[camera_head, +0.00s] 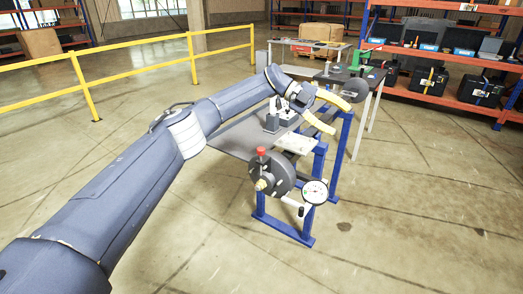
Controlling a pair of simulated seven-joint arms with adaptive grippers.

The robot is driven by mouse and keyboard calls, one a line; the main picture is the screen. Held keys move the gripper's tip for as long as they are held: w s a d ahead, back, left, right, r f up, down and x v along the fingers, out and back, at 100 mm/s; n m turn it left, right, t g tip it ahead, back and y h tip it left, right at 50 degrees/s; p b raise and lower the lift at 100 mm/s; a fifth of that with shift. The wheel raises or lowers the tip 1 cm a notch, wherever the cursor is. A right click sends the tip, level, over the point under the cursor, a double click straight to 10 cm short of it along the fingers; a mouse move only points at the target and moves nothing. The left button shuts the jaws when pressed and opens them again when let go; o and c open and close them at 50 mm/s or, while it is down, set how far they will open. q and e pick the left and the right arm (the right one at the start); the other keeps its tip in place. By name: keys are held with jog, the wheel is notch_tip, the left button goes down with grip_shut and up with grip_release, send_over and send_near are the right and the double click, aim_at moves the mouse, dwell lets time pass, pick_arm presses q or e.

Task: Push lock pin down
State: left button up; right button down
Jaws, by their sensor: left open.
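My left arm reaches in from the left, and my left gripper (341,119) is open, its two yellow fingers spread apart above the far right part of a grey bench. Nothing shows between the fingers. At the bench's near end is a dark round wheel or hub (278,172). A red-capped pin (261,151) stands up at its upper left, and a brass-coloured cone (261,185) sticks out below it. I cannot tell for sure which part is the lock pin. The gripper is apart from the hub, farther back and to the right. My right gripper is not in view.
The grey bench top (236,137) on a blue frame (321,160) carries small fixtures. A round dial gauge (315,191) sits right of the hub. A yellow railing (135,52) runs at the left. Orange shelves (440,52) stand behind. The near floor is clear.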

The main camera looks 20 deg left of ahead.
pick_arm(q)
jog(key=a+f+t+y, duration=0.1)
jog(key=a+f+y, duration=0.1)
jog(key=a+y, duration=0.6)
notch_tip(320, 180, up, 3)
jog(key=n+t+y, duration=0.1)
jog(key=y, duration=0.4)
send_over(261, 149)
notch_tip(261, 149, down, 17)
jog(key=shift+w+f, duration=0.1)
jog(key=shift+c, duration=0.2)
grip_shut()
